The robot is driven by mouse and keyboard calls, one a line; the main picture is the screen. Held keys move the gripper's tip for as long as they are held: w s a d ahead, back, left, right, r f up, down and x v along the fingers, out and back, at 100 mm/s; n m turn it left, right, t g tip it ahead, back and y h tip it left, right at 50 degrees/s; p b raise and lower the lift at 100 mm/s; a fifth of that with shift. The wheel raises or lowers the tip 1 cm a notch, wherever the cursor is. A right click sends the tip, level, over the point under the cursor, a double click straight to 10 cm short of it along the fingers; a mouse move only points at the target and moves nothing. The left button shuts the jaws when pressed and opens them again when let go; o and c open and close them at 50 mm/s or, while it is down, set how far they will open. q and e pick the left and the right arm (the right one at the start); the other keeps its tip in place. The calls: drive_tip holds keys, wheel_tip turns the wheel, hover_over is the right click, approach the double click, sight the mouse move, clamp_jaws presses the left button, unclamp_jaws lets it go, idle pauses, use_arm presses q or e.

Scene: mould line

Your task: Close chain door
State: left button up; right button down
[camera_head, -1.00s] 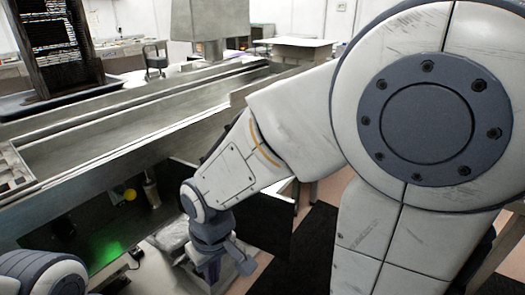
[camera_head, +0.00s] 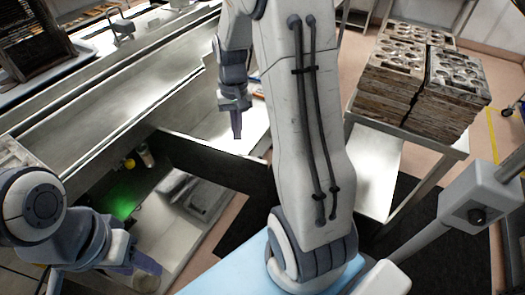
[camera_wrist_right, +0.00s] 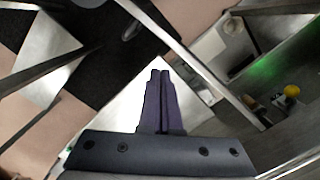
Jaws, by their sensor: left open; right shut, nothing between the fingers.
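The chain door looks to be the dark panel (camera_head: 215,165) standing out from the machine's side, swung open. Beside it is an open compartment with a green glow (camera_head: 122,207) and a yellow knob (camera_head: 129,163). My right gripper (camera_head: 237,136) is shut and empty, pointing down at the far side of the door's upper edge; contact cannot be told. In the right wrist view, its closed fingers (camera_wrist_right: 160,74) point at a bright surface, with a long thin edge, probably the door's, to their right. My left gripper (camera_head: 138,266) is open at the lower left, near the compartment.
The long metal trough (camera_head: 110,95) runs along the machine's top. A table with stacked mould blocks (camera_head: 395,85) stands at the upper right. A grey box on a post (camera_head: 480,205) is at the right. Dark matting (camera_head: 410,225) covers the floor between.

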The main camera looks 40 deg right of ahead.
drive_tip(key=w+d+f+m+g+y, duration=0.15)
drive_tip(key=d+m, duration=0.25)
drive_tip(key=d, duration=0.6)
drive_tip(key=s+a+f+p, duration=0.1)
drive_tip(key=s+a+f, duration=0.1)
drive_tip(key=f, duration=0.2)
drive_tip(key=s+a+f+y+p, duration=0.1)
drive_tip(key=s+a+f+p, duration=0.1)
drive_tip(key=f, duration=0.3)
drive_tip(key=shift+s+a+m+g, duration=0.25)
drive_tip(key=shift+s+m+g, duration=0.15)
drive_tip(key=shift+s, duration=0.35)
